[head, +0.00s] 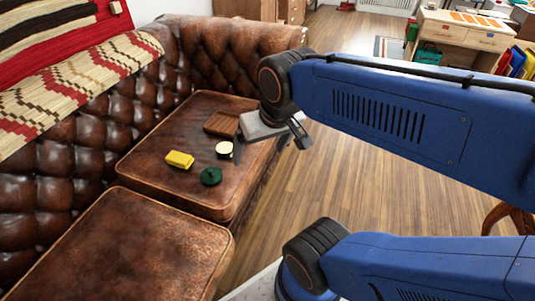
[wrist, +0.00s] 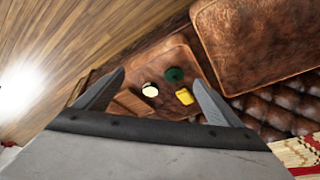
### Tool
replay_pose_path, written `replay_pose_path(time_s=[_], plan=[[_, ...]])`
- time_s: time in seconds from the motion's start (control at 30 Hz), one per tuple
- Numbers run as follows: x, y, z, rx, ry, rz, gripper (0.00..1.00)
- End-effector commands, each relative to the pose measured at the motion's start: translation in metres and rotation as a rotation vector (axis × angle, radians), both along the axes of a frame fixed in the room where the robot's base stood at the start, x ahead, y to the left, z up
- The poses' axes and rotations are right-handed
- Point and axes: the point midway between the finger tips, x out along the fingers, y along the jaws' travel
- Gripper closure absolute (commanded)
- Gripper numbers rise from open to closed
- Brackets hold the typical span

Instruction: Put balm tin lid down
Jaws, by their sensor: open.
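A dark green round piece (head: 211,176), which looks like the balm tin lid, lies on the brown leather seat cushion (head: 150,160). It also shows in the wrist view (wrist: 175,74). A small round piece with a cream top (head: 224,149), perhaps the open tin, sits just behind it; it also shows in the wrist view (wrist: 150,90). My gripper (head: 269,146) is open and empty, above the cushion's right edge. In the wrist view both pieces appear between or just beyond the spread fingers (wrist: 159,77), apart from them.
A yellow block-like item (head: 179,159) lies left of the round pieces. A flat brown wooden piece (head: 221,123) lies behind them, near my gripper. The tufted sofa back (head: 95,125) rises at the left. Wooden floor (head: 300,195) is open at the right.

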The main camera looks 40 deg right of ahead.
Motion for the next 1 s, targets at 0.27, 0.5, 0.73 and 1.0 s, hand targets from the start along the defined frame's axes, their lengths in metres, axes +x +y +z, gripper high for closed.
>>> replay_pose_path(time_s=[0.27,0.5,0.73,1.0], plan=[[-0.025,-0.003,0.0,-0.059,-0.038,0.13,0.11],[-0.026,-0.003,0.0,-0.063,-0.039,0.138,0.11],[-0.025,-0.003,0.0,-0.063,-0.039,0.137,0.11],[-0.025,-0.003,0.0,-0.062,-0.038,0.137,0.11]])
